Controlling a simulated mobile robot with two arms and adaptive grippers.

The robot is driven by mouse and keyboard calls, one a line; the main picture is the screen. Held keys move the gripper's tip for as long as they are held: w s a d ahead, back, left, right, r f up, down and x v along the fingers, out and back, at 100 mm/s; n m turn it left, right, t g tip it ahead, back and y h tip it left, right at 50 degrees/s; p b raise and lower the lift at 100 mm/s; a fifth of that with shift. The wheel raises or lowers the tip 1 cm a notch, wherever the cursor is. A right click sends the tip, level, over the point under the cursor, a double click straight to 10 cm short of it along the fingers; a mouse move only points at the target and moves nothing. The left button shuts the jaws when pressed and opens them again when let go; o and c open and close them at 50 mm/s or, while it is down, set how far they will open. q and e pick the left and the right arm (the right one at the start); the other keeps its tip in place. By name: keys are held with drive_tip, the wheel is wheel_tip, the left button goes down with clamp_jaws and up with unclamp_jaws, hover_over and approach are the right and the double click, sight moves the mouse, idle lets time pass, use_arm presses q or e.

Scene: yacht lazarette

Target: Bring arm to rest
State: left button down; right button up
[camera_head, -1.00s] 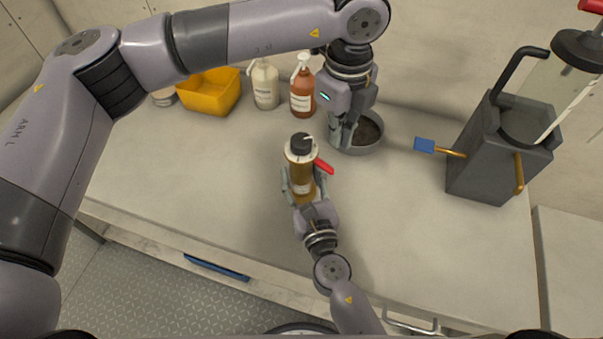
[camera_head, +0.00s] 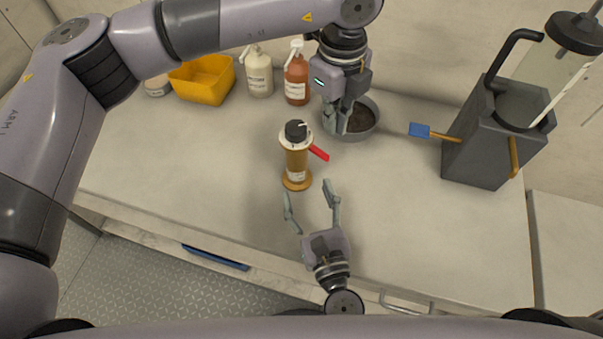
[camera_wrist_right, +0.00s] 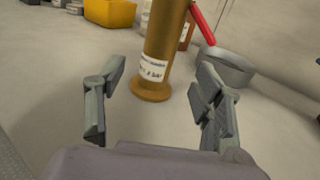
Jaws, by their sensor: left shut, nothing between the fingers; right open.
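My right gripper (camera_head: 312,210) is open and empty over the front of the counter, fingers spread toward a brown grinder-like cylinder. That cylinder (camera_head: 297,162) stands upright on the counter, with a black knob on top, a white label and a red handle on its right side. In the right wrist view the cylinder (camera_wrist_right: 164,45) stands just beyond and between my open fingertips (camera_wrist_right: 155,90), apart from them. My left gripper (camera_head: 338,120) is higher, shut and empty, pointing down at the left part of a round grey bowl (camera_head: 365,133) with dark contents.
Behind are a yellow bin (camera_head: 203,82), a white pump bottle (camera_head: 258,75) and a brown pump bottle (camera_head: 297,78). A dark grey container (camera_head: 478,155) with a blue-tipped tool (camera_head: 420,130) stands at right. The counter's left and front-right areas are clear.

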drive_tip(key=shift+v, duration=1.6)
drive_tip(key=shift+r, duration=0.1)
